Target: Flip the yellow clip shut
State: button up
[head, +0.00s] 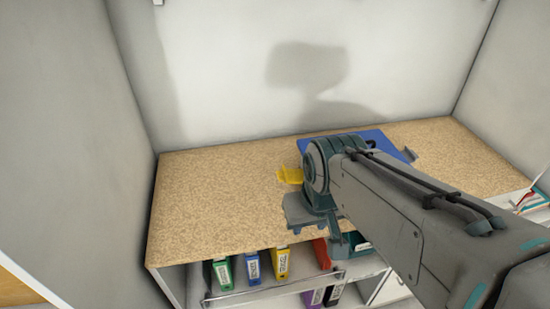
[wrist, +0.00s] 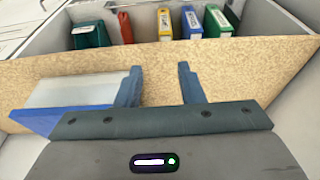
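The yellow clip (head: 289,175) sticks out to the left, low by the tabletop, just left of my arm's wrist in the head view. Whether it is joined to the blue case (head: 345,139) is hidden by my arm. The blue case also shows at the left of the wrist view (wrist: 62,120), beside a pale grey panel. My gripper (wrist: 159,82) is open, with its two blue fingers apart and only bare tabletop showing between them. The clip does not show in the wrist view.
The case stands on a speckled tan tabletop (head: 205,215), with a grey clip (head: 410,155) at its right. Several coloured binders, including a yellow one (head: 280,262), stand on the shelf below the front edge. Walls close in the back and sides. The left of the top is clear.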

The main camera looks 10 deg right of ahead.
aim_at(289, 176)
jog(key=u, duration=0.9)
jog(key=k, duration=1.15)
jog(key=z, duration=1.35)
jog(key=i, duration=0.5)
